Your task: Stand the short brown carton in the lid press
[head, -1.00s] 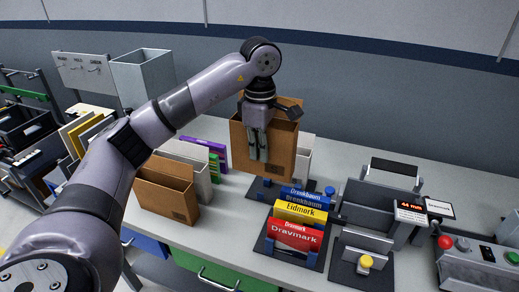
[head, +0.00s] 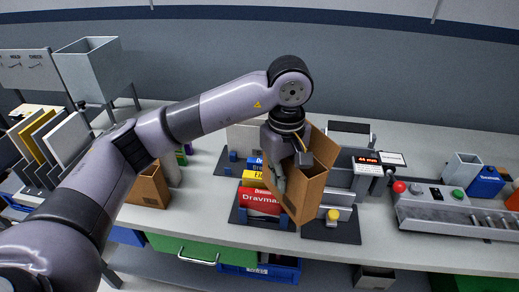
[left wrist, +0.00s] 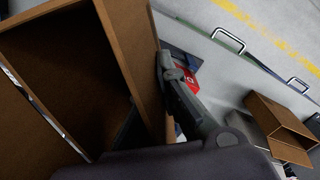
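My left gripper (head: 279,172) is shut on a brown open-topped carton (head: 308,186), gripping it at a side wall. The carton is tilted and held over the bench in front of the grey press-like device (head: 340,178) with a 44 mm display, which I take as the lid press. The carton hides part of the device. Its yellow knob (head: 333,214) shows to the right of the carton. In the left wrist view the carton (left wrist: 128,50) fills the left side, its inside dark and empty-looking; one finger (left wrist: 180,95) lies along its wall. My right gripper is not in view.
A second brown carton (head: 147,186) stands at the left, partly behind my arm. Red, yellow and blue boxes (head: 260,201) stand on a dark mat just left of the held carton. A control box (head: 440,195) with red and green buttons is at the right.

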